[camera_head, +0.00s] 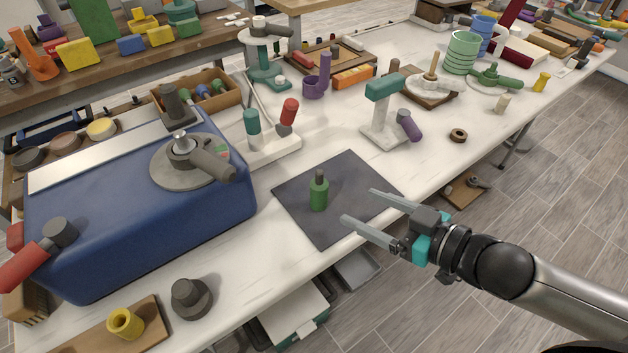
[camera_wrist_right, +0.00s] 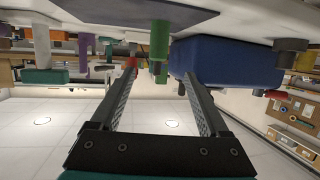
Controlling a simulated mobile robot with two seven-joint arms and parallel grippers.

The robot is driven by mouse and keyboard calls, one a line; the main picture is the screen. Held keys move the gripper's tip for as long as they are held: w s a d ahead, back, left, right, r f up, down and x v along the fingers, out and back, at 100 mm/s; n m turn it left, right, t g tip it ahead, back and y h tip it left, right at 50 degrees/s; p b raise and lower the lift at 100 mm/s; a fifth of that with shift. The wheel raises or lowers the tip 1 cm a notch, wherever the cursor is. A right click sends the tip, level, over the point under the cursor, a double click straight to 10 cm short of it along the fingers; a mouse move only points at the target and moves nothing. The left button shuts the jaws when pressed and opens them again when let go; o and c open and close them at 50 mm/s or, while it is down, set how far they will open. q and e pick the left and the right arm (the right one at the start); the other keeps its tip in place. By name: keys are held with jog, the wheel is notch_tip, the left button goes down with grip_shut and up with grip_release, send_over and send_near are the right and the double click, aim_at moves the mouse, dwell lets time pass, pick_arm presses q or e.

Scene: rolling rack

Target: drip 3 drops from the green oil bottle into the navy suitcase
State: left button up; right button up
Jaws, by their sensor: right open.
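The green oil bottle (camera_head: 319,193) stands upright on a dark grey mat (camera_head: 292,213) near the front of the white table. It has a dark cap. The navy suitcase (camera_head: 140,220) lies at the left of the bottle, with a pale strip and a round grey fitting with a handle on top. My right gripper (camera_head: 358,207) is open and empty, with its fingers pointing at the bottle from the right, apart from it. In the right wrist view, which looks upside down, the green bottle (camera_wrist_right: 160,40) shows beyond the fingers, and the suitcase (camera_wrist_right: 228,60) is beside it. My left gripper is not in view.
A white stand with a green top (camera_head: 383,88) is behind the mat. A dark knob (camera_head: 190,297) and a yellow cup (camera_head: 124,323) are at front left. The mat around the bottle is clear.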

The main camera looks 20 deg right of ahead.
aim_at(325, 191)
jog(key=shift+b+x, duration=0.5)
jog(key=shift+x, duration=0.4)
jog(key=shift+b+x, duration=0.3)
jog(key=shift+x, duration=0.45)
jog(key=b+x, duration=0.1)
jog(key=x, duration=0.2)
jog(key=shift+w+a, duration=0.1)
jog(key=shift+b+x, duration=0.6)
jog(key=shift+x, duration=0.85)
jog(key=shift+b+x, duration=0.5)
jog(key=shift+x, duration=0.45)
jog(key=shift+w+a+f+b, duration=0.1)
jog(key=shift+w+b, duration=0.1)
jog(key=shift+w, duration=0.15)
jog(key=shift+w+a+f+b, duration=0.1)
jog(key=shift+w+b, duration=0.05)
jog(key=shift+w, duration=0.25)
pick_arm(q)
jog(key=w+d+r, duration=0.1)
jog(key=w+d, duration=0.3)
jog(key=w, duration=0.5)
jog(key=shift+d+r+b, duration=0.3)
pick_arm(e)
jog(key=shift+x, duration=1.05)
grip_shut()
